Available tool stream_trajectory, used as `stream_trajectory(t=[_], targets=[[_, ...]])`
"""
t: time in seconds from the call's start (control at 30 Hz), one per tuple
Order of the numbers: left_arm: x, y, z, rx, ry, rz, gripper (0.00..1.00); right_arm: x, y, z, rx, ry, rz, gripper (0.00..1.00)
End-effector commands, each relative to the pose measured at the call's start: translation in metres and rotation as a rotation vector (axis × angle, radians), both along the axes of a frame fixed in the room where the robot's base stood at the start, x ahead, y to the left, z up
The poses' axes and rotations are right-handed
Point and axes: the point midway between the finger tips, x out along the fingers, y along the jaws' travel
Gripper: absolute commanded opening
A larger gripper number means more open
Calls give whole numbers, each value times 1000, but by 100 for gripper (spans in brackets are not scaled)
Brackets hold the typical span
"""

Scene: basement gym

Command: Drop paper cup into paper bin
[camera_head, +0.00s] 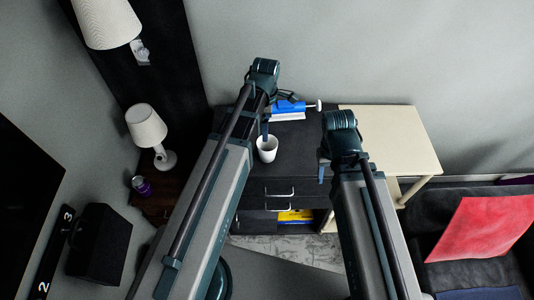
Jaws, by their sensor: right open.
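A white paper cup (267,154) stands upright on the dark top of a desk or cabinet (298,160). My left arm reaches in from the left, and its gripper (266,128) is just above and behind the cup's rim. A blue finger shows there; I cannot tell whether it touches the cup or how far the jaws are apart. My right gripper (322,170) is open and empty, at the right side of the dark top, mostly hidden by its own arm. I cannot make out a paper bin.
A blue and white object (289,110) lies behind the cup. A light wooden table (394,140) adjoins on the right. A lamp (147,128) and a small purple can (141,185) stand left. A couch with a red cushion (482,229) is at right.

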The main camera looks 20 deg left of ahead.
Motion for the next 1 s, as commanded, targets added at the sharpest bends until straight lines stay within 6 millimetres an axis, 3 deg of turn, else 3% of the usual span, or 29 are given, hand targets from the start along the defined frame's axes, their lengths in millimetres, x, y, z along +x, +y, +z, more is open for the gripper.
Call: stream_trajectory(t=[0.03,0.3,0.73,1.0], targets=[[0,0,-16,0,0,-1,100,0,0,-16,0,0,1,50],[0,0,-52,0,0,-1,100,0,0,-52,-1,0,4,50],[1,-1,-64,0,0,-1,100,0,0,-64,-1,0,3,50],[5,-3,-96,0,0,-2,100,0,0,-96,-1,0,2,50]])
